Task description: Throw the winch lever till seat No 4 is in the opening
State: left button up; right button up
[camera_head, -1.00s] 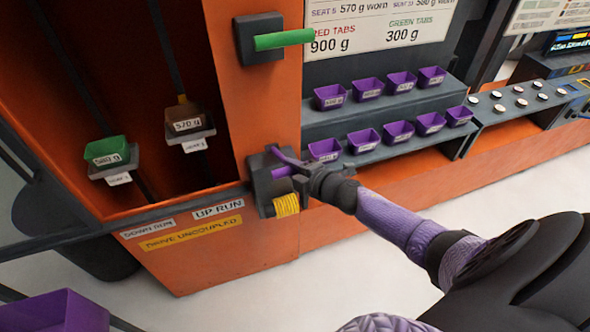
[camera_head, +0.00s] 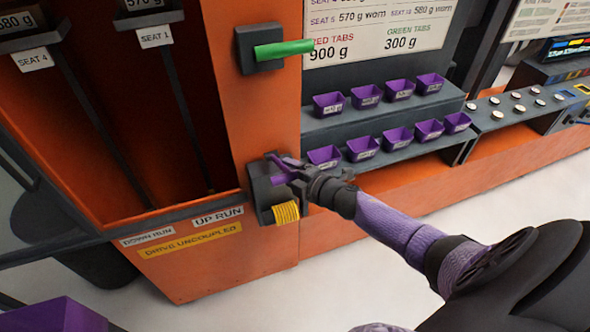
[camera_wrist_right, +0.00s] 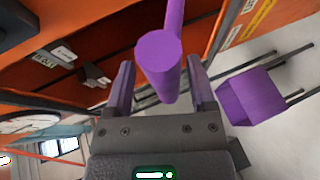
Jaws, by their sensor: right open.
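The purple winch lever (camera_head: 278,181) sticks out of a dark box with a yellow coil on the orange frame. My right gripper (camera_head: 283,168) is at this lever. In the right wrist view the lever (camera_wrist_right: 160,55) lies between the open fingers (camera_wrist_right: 160,88), with a gap on each side. The seat 4 plate (camera_head: 33,60) is at the upper left of the orange opening, under a 580 g label. The seat 1 plate (camera_head: 155,37) is to its right, under a 570 g label. Most of both buckets is cut off by the top edge. My left gripper is out of view.
A green-handled lever (camera_head: 284,47) sits higher on the orange post. Several purple bins (camera_head: 366,146) stand on a stepped grey shelf to the right. A yellow "drive uncoupled" label (camera_head: 190,240) is below the opening. A purple container (camera_head: 55,315) is at lower left.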

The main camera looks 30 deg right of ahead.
jog(key=p+v, duration=0.1)
jog(key=v, duration=0.8)
jog(key=shift+s, duration=0.4)
jog(key=shift+d+r, duration=0.1)
jog(key=s+f+m+g+h+b, duration=0.1)
jog(key=s+f+m+g+b, duration=0.2)
jog(key=f, duration=0.7)
jog(key=s+f+m+h+b, duration=0.1)
jog(key=s+f+m+b, duration=0.4)
jog(key=f, duration=0.6)
jog(key=s+f+m+g+h+b, duration=0.15)
jog(key=f+b, duration=0.35)
jog(key=f, duration=0.5)
jog(key=s+a+f+m+g+b, duration=0.3)
jog(key=s+a+f+g+b, duration=0.1)
jog(key=s+f, duration=0.7)
jog(key=s+a+f+m+g+b, duration=0.3)
jog(key=s+a+f+g+b, duration=0.2)
jog(key=s+f, duration=0.7)
jog(key=shift+a+y+b, duration=0.35)
jog(key=shift+a+b, duration=0.75)
jog(key=shift+b, duration=0.05)
jog(key=shift+f, duration=0.15)
